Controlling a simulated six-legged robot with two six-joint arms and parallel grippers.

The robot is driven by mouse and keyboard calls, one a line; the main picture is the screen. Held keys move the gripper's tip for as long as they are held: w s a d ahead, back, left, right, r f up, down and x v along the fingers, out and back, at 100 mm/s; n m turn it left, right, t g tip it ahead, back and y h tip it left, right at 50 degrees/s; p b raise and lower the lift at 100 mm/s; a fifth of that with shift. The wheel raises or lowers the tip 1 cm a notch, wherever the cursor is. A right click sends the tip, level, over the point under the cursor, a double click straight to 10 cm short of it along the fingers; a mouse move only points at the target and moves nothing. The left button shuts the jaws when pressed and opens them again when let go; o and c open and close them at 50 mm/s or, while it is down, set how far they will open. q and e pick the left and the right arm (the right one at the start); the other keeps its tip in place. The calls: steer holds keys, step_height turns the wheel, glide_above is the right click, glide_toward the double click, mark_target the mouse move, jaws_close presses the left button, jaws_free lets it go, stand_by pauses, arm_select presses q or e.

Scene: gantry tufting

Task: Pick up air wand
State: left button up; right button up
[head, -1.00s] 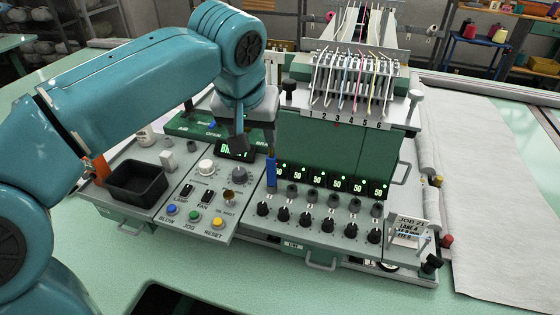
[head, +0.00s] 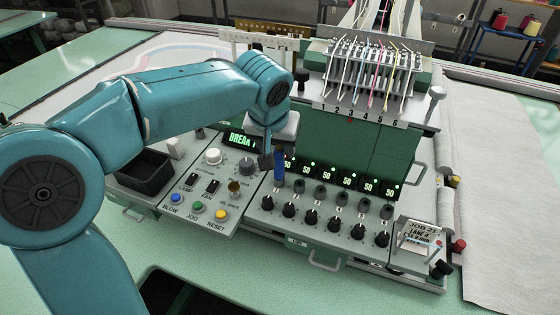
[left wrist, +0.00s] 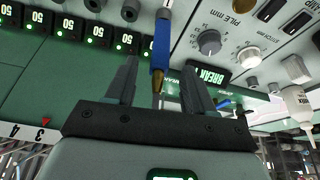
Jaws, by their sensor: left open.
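The air wand (head: 279,166) has a blue handle and stands upright at the panel between the BREAK display and the row of green "50" displays. In the left wrist view the blue wand (left wrist: 161,45) reaches in between the two dark fingers, with a brass-coloured part at one end. My left gripper (head: 266,160) is just left of the wand in the head view. In the left wrist view my left gripper (left wrist: 160,80) is open, with gaps between each finger and the wand. My right gripper is not in view.
The control panel has several black knobs (head: 290,210), push buttons (head: 198,207) and a BREAK display (head: 241,138). A black bin (head: 147,172) sits at its left. A job card (head: 421,235) stands at the right. Needles with coloured threads (head: 372,72) rise behind.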

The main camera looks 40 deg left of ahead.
mark_target(278, 151)
arm_select(q)
steer(key=shift+s+d+f, duration=0.1)
steer(key=shift+f, duration=0.05)
steer(key=x, duration=0.2)
steer(key=p+x, duration=0.1)
steer(key=x, duration=0.2)
steer(key=shift+w, duration=0.4)
steer(key=shift+s+r, duration=0.2)
steer(key=shift+s, duration=0.2)
steer(key=shift+c, duration=0.3)
steer(key=shift+w+f, duration=0.15)
steer(key=shift+w, duration=0.1)
jaws_close()
steer(key=shift+s, duration=0.1)
